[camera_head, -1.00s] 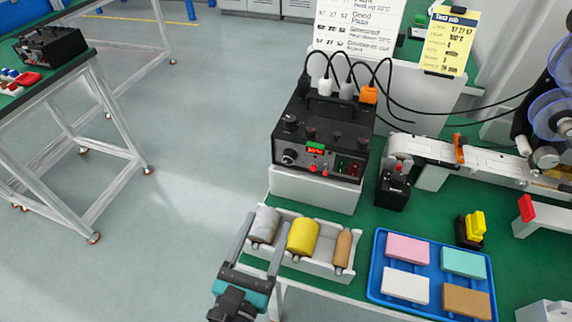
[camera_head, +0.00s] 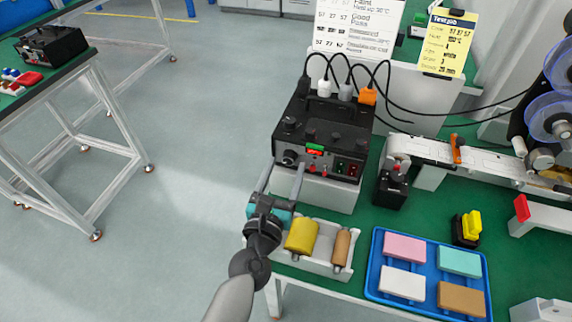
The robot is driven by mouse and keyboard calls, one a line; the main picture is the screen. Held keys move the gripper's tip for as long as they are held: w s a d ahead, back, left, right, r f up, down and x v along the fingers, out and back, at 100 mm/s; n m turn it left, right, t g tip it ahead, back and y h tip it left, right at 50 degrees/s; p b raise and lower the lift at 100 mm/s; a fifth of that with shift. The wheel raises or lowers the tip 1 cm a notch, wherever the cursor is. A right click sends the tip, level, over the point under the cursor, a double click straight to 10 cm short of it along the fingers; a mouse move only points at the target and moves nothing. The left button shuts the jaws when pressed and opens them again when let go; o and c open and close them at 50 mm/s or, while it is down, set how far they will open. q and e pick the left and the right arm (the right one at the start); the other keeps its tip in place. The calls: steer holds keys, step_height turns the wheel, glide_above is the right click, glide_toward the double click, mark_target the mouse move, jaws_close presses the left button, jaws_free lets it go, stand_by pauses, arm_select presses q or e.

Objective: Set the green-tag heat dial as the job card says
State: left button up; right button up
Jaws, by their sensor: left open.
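The black heat unit (camera_head: 322,137) stands on a white block on the green bench. Its front has a green tag (camera_head: 314,147) above a small red display, and a dark round dial (camera_head: 290,157) to the left of them. More knobs sit on its upper face. The yellow job card (camera_head: 447,43) hangs on a clipboard behind; its small print is too blurred to read surely. My left gripper (camera_head: 286,168) is open, its two fingers apart just in front of and below the dial. I cannot tell whether they touch it. My right gripper is out of view.
A white tray (camera_head: 318,265) with yellow and tan rollers lies below my left gripper. A blue tray (camera_head: 372,270) with coloured blocks is at right. A black device (camera_head: 393,186) stands right of the unit. Cables (camera_head: 392,93) loop above it.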

arm_select(q)
steer(key=shift+w+d, duration=0.15)
steer(key=shift+w, duration=0.35)
jaws_close()
stand_by(0.3)
